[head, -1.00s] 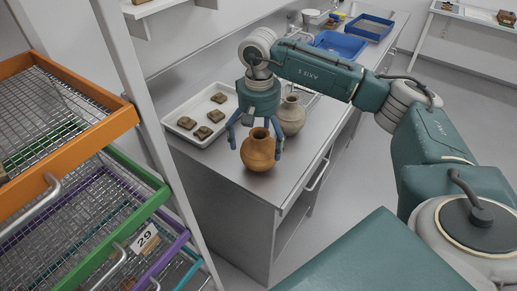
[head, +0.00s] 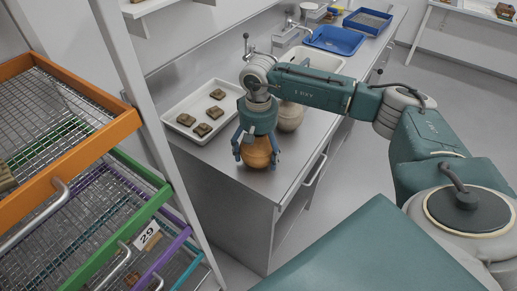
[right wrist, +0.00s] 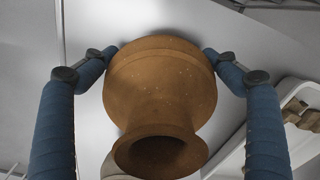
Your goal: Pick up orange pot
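The orange pot (head: 257,153) stands upright near the front end of the steel counter. My right gripper (head: 256,161) comes down over it from above, with its blue fingers on either side of the body. In the right wrist view the pot (right wrist: 160,85) lies between the fingers, with its dark mouth facing the camera. Both fingertips (right wrist: 160,54) look pressed against its widest part. The pot still appears to rest on the counter. My left gripper is not in view.
A grey-beige pot (head: 289,117) stands close behind the orange pot. A white tray (head: 185,104) with several brown sherds lies to the left. Blue bins (head: 335,40) and a sink are farther back. A drawer rack (head: 125,133) stands at the left.

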